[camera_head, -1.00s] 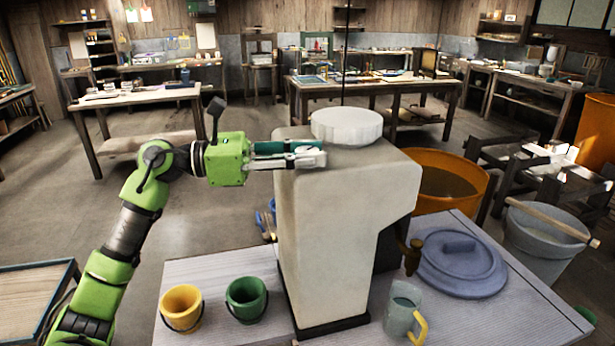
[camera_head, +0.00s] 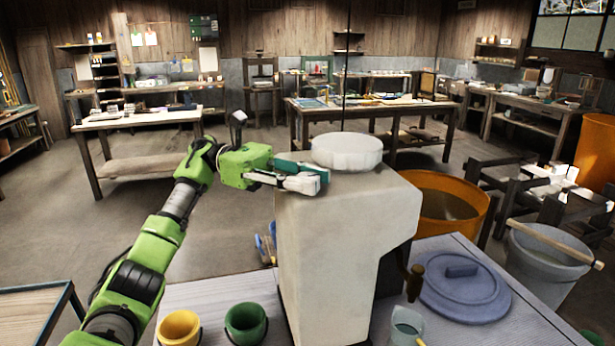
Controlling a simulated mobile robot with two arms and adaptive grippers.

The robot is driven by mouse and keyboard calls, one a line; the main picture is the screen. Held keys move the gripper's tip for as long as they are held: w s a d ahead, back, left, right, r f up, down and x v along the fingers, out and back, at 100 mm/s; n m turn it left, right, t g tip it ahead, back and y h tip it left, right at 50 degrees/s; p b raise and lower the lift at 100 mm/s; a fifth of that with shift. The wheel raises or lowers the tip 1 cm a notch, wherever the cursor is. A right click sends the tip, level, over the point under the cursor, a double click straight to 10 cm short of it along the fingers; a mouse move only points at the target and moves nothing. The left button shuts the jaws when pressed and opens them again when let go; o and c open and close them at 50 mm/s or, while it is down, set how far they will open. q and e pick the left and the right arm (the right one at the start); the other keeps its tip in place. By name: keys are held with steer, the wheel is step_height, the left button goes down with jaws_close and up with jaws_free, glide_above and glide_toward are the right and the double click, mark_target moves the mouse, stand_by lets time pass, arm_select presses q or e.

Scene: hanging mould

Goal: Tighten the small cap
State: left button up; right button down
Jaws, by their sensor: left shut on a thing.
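A tall pale mould (camera_head: 335,225) stands on the grey table, with a wide round white cap (camera_head: 347,152) on its flat top. My left gripper (camera_head: 318,178) comes in from the left and lies at the top left edge of the mould, just left of the wide cap. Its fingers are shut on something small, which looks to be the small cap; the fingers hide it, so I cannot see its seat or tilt. My right gripper is out of view.
A yellow bucket (camera_head: 179,328) and a green bucket (camera_head: 245,323) stand left of the mould on the table (camera_head: 540,325). A blue-grey lid (camera_head: 465,288) and a mug (camera_head: 406,328) lie right. A thin dark line hangs above the wide cap.

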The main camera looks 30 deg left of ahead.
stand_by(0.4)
arm_select(q)
steer(key=o, duration=1.1)
steer(key=shift+d, duration=0.1)
steer(key=shift+s+a, duration=0.15)
steer(key=shift+a, duration=1.75)
steer(key=shift+s+a, duration=0.1)
steer(key=shift+a, duration=1.8)
